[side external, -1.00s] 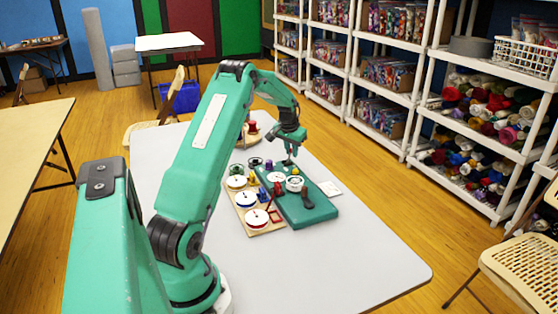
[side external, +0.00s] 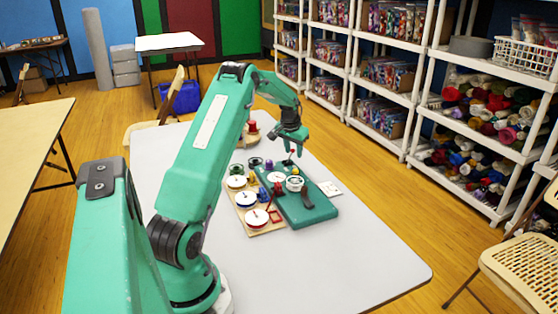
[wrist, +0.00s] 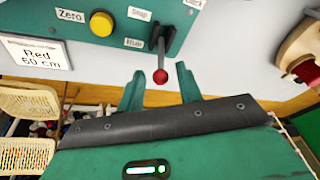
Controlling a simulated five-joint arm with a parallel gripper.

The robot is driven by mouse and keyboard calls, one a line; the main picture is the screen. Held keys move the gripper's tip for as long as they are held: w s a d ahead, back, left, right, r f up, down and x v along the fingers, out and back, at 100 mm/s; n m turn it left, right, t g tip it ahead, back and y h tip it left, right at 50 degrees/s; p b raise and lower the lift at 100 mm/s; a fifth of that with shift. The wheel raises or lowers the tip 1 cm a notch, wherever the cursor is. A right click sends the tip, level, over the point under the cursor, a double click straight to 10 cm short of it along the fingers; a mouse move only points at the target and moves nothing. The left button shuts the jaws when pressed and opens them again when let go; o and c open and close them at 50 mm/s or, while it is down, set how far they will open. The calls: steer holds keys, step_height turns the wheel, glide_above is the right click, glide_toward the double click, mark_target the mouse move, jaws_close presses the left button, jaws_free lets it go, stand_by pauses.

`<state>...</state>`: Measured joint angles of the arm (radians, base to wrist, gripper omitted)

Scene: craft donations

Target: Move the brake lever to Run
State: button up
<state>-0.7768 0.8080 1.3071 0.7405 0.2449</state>
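My gripper (wrist: 160,80) is open, with one finger on each side of the knob and visible gaps. In the side view my gripper (side external: 293,146) is above the far end of the green board (side external: 308,212).
The table's near right part (side external: 350,260) is clear.

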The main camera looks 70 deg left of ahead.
steer(key=shift+r, duration=3.55)
steer(key=shift+d+r, duration=0.15)
steer(key=shift+d, duration=0.05)
steer(key=s+d+r+m+t, duration=0.1)
steer(key=s+d+r, duration=0.1)
steer(key=d+r, duration=0.75)
steer(key=s+d+r+m+t, duration=0.15)
steer(key=d+r, duration=0.25)
steer(key=d, duration=1.1)
steer(key=s+d+f+m+h, duration=0.2)
steer(key=s+d+m, duration=0.1)
steer(key=s+d, duration=1.6)
steer(key=shift+t, duration=0.35)
